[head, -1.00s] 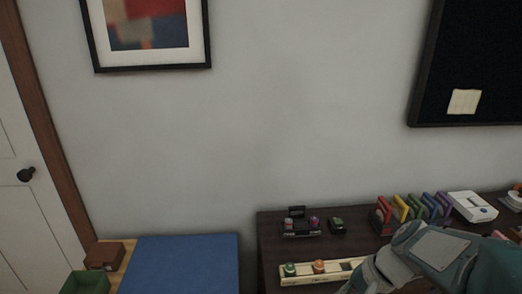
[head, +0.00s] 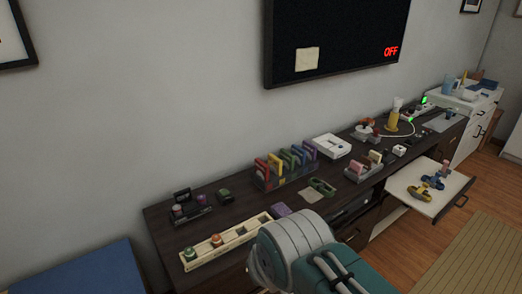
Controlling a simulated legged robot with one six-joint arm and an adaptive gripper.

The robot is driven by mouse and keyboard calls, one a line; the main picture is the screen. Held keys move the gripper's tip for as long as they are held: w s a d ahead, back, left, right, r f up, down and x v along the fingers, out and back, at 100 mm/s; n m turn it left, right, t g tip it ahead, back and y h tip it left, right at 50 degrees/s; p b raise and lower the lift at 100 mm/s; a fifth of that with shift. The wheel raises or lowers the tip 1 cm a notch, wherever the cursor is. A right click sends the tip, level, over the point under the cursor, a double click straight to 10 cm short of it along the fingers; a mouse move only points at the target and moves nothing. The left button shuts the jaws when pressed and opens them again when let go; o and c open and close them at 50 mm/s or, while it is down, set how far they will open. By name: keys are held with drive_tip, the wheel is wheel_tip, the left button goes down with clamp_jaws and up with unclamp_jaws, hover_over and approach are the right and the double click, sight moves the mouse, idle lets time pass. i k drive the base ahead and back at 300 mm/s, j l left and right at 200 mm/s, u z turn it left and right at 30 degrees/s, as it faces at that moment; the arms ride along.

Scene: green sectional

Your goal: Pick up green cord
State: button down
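A small dark green item (head: 321,187), perhaps a coiled cord, lies on the dark desk (head: 232,202) in front of the coloured rack. It is too small to be sure that it is the green cord. A thin pale cord (head: 404,134) runs near the yellow bottle farther along the desk, by small green lights (head: 409,119). My arm shows at the bottom centre, in front of the desk's near edge. My gripper's fingers are not in view.
A rack of coloured items (head: 284,168), a white box (head: 332,146) and a long cream tray (head: 226,243) stand on the desk. An open drawer (head: 415,191) juts out at the right. Wooden floor (head: 400,245) is clear there.

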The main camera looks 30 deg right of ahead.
sight(320, 188)
drive_tip(key=z, duration=1.25)
drive_tip(key=l+z, duration=0.5)
drive_tip(key=l, duration=2)
drive_tip(key=u, duration=0.5)
drive_tip(key=i+u, duration=0.45)
drive_tip(key=i+l+u, duration=0.1)
drive_tip(key=i+u, duration=0.3)
drive_tip(key=i, duration=0.25)
drive_tip(key=i+l, duration=0.15)
drive_tip(key=i, duration=0.2)
drive_tip(key=i+l+u, duration=0.1)
drive_tip(key=i, duration=0.25)
drive_tip(key=i+l, duration=0.25)
drive_tip(key=i, duration=0.1)
